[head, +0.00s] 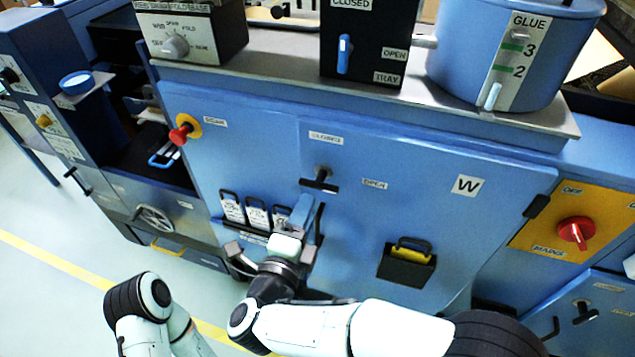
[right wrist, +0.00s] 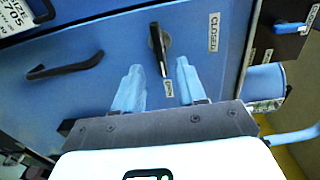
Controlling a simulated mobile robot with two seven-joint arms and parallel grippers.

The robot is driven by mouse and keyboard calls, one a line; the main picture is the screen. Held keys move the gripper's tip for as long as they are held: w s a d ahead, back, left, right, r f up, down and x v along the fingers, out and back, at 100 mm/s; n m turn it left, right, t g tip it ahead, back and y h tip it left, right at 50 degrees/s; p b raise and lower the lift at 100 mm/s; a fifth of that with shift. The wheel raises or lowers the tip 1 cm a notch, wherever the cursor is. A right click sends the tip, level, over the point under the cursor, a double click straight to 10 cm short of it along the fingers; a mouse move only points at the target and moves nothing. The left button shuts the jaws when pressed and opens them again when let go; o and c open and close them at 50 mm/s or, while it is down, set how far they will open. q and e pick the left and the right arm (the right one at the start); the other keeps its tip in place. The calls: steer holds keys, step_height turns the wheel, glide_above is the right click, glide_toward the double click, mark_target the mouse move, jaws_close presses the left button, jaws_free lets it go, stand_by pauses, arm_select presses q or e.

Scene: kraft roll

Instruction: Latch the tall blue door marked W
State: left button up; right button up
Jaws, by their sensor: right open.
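The tall blue door (head: 430,215) with the W label fills the middle of the head view and looks closed against its frame. Its black latch lever (head: 319,183) sits near the door's left edge. In the right wrist view the lever (right wrist: 160,50) points towards the OPEN label; the CLOSED label (right wrist: 213,32) is to its side. My right gripper (head: 297,212) is open, just below and left of the lever. In the right wrist view its light blue fingers (right wrist: 160,88) appear on either side of the lever's line, apart from it. My left gripper is not in view.
A black pull handle (right wrist: 65,65) is on the door below the latch. A black pocket (head: 405,266) sits lower right. Tags (head: 255,213) hang left of the door handle. A red emergency knob (head: 180,134) and a red mains switch (head: 576,232) flank the door.

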mark_target(316, 188)
steer(key=p+x, duration=0.1)
steer(key=x, duration=0.7)
jaws_close()
